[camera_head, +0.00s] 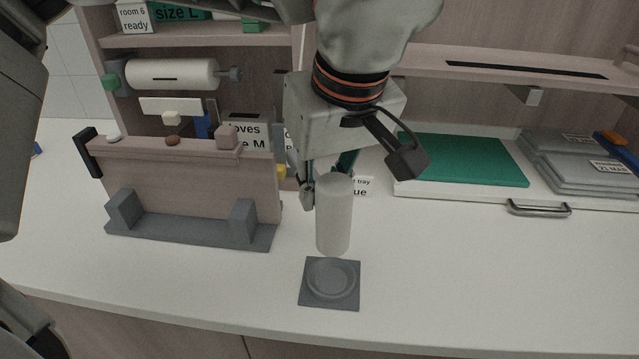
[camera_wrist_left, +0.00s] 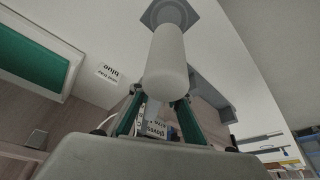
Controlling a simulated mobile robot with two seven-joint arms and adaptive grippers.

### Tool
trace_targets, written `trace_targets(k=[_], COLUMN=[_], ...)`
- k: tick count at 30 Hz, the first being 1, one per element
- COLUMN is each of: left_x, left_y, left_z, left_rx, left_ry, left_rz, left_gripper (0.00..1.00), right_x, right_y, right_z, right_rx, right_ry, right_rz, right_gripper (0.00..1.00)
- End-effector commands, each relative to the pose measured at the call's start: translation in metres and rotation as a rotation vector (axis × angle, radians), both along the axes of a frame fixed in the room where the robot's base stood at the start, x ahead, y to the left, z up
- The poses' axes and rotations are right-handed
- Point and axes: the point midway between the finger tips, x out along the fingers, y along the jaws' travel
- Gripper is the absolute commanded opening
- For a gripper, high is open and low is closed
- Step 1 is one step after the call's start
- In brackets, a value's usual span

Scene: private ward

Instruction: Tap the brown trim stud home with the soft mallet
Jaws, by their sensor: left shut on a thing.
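The brown trim stud (camera_head: 172,140) sits on the top edge of an upright wood-coloured panel, between a white stud (camera_head: 113,138) and a pinkish block (camera_head: 228,137). My left gripper (camera_head: 328,185) is shut on a pale upright cylinder (camera_head: 334,222), which appears to be the soft mallet. The cylinder also shows in the left wrist view (camera_wrist_left: 167,68), between the fingers. Its lower end is close to a grey square stand (camera_head: 312,300) with a round recess; I cannot tell whether they touch. My right gripper is not in view.
The panel (camera_head: 190,190) stands in a grey bracket base (camera_head: 150,232) left of the gripper. A green pad (camera_head: 460,160) on a white tray and grey folded packs (camera_head: 580,165) lie at the right. Shelves rise behind. The front right counter (camera_head: 480,290) is clear.

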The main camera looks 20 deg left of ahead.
Motion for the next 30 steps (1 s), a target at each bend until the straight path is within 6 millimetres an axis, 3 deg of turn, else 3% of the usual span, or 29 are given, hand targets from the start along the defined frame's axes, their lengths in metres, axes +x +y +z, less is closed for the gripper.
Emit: trace_targets(k=[5, 15, 30], left_x=[0.000, 0.000, 0.000], left_y=[0.000, 0.000, 0.000], left_z=[-0.020, -0.047, -0.055], left_rx=[0.001, 0.002, 0.001], left_ry=[0.007, 0.005, 0.002], left_rz=[-0.002, -0.004, -0.002], left_gripper=[0.00, 0.00, 0.00], right_x=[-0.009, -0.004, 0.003], right_y=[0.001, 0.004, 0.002], right_z=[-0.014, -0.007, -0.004], right_rx=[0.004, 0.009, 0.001], right_ry=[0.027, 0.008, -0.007], right_rz=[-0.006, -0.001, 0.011], right_gripper=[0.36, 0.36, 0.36])
